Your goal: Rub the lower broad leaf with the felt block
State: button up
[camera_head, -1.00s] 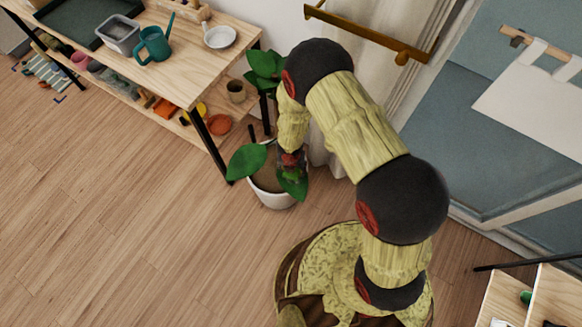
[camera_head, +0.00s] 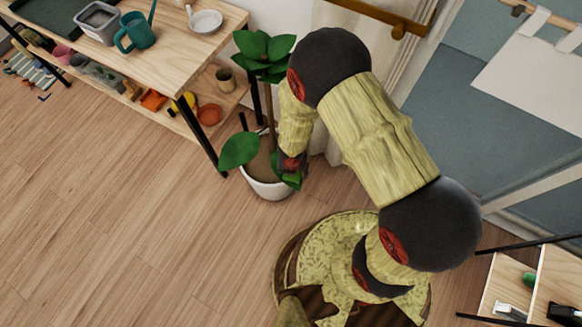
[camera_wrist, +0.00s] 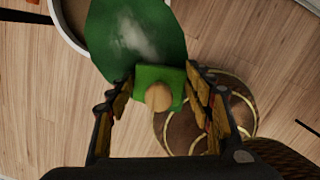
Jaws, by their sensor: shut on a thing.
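The felt block (camera_wrist: 172,76) is green with a round wooden knob (camera_wrist: 158,97). My gripper (camera_wrist: 160,92) is shut on it by the knob in the wrist view. The broad green leaf (camera_wrist: 128,30) lies just beyond the block, with a pale, dusty-looking patch (camera_wrist: 137,38) in its middle. The block overlaps the leaf's near tip in the picture; I cannot tell whether they touch. In the head view my gripper (camera_head: 291,166) is low at the right of the potted plant (camera_head: 266,189), partly covering a low leaf. Another low leaf (camera_head: 239,150) sticks out left.
The plant's upper leaves (camera_head: 262,48) stand close to my arm. A wooden bench (camera_head: 165,62) with a teal watering can (camera_head: 134,32) is at the upper left. A curtain hangs behind the plant. A small shelf (camera_head: 500,285) is at lower right.

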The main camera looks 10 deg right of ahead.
jog(key=shift+s+d, duration=0.15)
jog(key=shift+s, duration=0.4)
jog(key=shift+f+b, duration=0.1)
jog(key=shift+b, duration=0.2)
jog(key=shift+w+p, duration=0.35)
jog(key=shift+w+a+p, duration=0.25)
jog(key=shift+w+p, duration=0.25)
jog(key=shift+w, duration=0.25)
jog(key=shift+w+a+p, duration=0.25)
jog(key=shift+w+p, duration=0.2)
jog(key=shift+w, duration=0.3)
jog(key=shift+w+a+p, duration=0.1)
jog(key=shift+w+p, duration=0.3)
jog(key=shift+c, duration=0.8)
jog(key=w+p, duration=0.2)
jog(key=w+a+p, duration=0.1)
jog(key=w+p, duration=0.1)
jog(key=shift+w, duration=0.25)
jog(key=shift+w+a+p, duration=0.25)
jog(key=shift+w+p, duration=0.6)
jog(key=shift+p, duration=0.3)
jog(key=shift+w+f, duration=0.1)
